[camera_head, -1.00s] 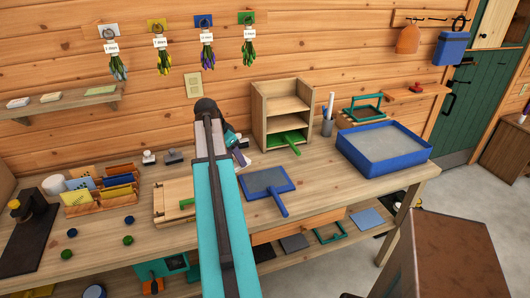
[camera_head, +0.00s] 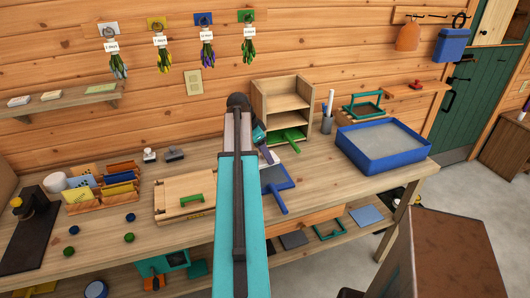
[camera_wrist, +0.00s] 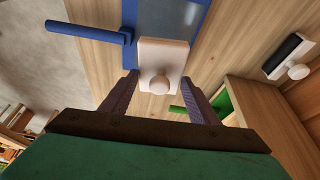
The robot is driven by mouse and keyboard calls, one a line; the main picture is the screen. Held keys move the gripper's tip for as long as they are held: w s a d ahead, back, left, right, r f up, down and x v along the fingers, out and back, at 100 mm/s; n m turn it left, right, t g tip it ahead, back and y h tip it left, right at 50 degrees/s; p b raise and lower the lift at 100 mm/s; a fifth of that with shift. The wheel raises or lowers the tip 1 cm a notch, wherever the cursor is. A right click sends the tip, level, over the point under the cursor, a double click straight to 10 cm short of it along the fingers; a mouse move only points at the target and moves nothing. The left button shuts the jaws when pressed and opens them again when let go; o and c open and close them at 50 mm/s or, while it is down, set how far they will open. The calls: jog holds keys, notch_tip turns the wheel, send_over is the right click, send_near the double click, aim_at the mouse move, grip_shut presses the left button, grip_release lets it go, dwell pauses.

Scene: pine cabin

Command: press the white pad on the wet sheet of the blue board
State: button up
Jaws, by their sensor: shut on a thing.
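The blue board (camera_head: 284,179) lies flat on the bench with its handle towards the front. Its grey sheet shows in part in the wrist view (camera_wrist: 180,14); my arm covers part of the board in the head view. My gripper (camera_wrist: 159,80) is shut on the round knob of the white pad (camera_wrist: 163,53), a pale square block. In the wrist view the pad overlaps the board's near edge. I cannot tell whether it touches the board. In the head view the pad (camera_head: 269,156) shows at the board's back edge, beside my gripper (camera_head: 262,142).
A wooden shelf box (camera_head: 281,108) with a green-handled board (camera_head: 290,137) stands close behind. A blue basin (camera_head: 382,147) is on the right. A dark pad with a white knob (camera_wrist: 290,56) stands at the back.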

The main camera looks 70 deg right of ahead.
jog(key=shift+f+b, duration=1.7)
jog(key=shift+f, duration=1.75)
jog(key=shift+f+b, duration=0.3)
jog(key=shift+f, duration=0.25)
jog(key=shift+r+p, duration=1.85)
jog(key=shift+r, duration=1.75)
jog(key=shift+w, duration=0.1)
